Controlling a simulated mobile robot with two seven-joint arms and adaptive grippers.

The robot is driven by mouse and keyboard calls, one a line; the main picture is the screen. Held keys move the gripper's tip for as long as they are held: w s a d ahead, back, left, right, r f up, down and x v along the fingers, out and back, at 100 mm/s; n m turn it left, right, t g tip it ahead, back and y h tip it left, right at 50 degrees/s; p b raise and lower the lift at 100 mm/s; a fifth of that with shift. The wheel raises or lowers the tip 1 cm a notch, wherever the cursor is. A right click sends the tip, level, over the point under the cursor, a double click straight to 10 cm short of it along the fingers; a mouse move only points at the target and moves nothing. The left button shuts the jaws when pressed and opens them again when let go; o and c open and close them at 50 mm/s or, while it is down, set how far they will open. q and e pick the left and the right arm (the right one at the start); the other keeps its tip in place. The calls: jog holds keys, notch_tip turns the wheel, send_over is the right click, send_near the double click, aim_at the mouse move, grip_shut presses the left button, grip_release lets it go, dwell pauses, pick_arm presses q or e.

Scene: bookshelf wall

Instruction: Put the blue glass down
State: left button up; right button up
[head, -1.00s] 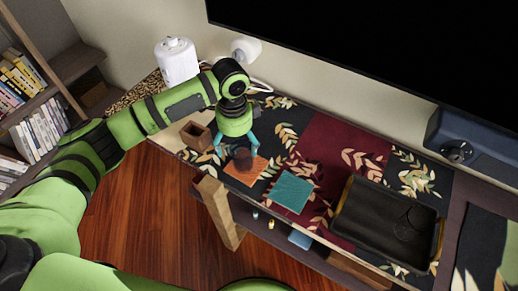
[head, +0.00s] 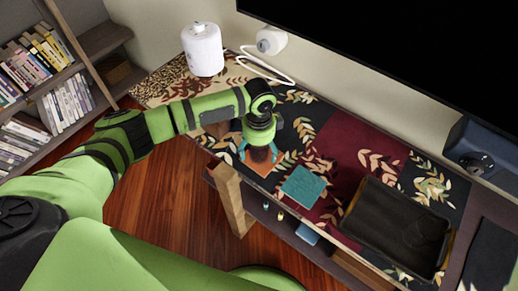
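My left gripper (head: 259,152) has teal fingers and points down over the orange coaster (head: 259,169) on the shelf top. A small dark, see-through glass (head: 260,155) shows between its fingers, over the coaster. It looks brownish against the orange, so I cannot tell whether it is blue. I cannot tell whether the fingers press on it or whether its base touches the coaster. The gripper hides its upper part. A teal coaster (head: 302,184) lies bare to the right. My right gripper is not in view.
A black tray (head: 396,228) with yellowish handles lies at the right. A white canister (head: 203,50) stands at the back left. A large dark screen (head: 400,50) hangs behind. A wooden post (head: 233,200) is in front. A bookshelf (head: 60,80) is at the left.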

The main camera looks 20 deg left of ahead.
pick_arm(q)
jog(key=c, duration=1.1)
jog(key=shift+r, duration=0.45)
jog(key=r, duration=0.2)
jog(key=d+r, duration=0.1)
jog(key=shift+r, duration=0.35)
jog(key=s+d+r, duration=0.1)
jog(key=d+r, duration=0.1)
jog(key=d, duration=0.1)
jog(key=s+d+r+b, duration=0.1)
jog(key=d+r, duration=0.1)
jog(key=d, duration=0.2)
jog(key=s+d+r, duration=0.1)
jog(key=d+r, duration=0.1)
jog(key=d, duration=0.1)
jog(key=shift+d+r, duration=0.15)
jog(key=shift+r, duration=0.1)
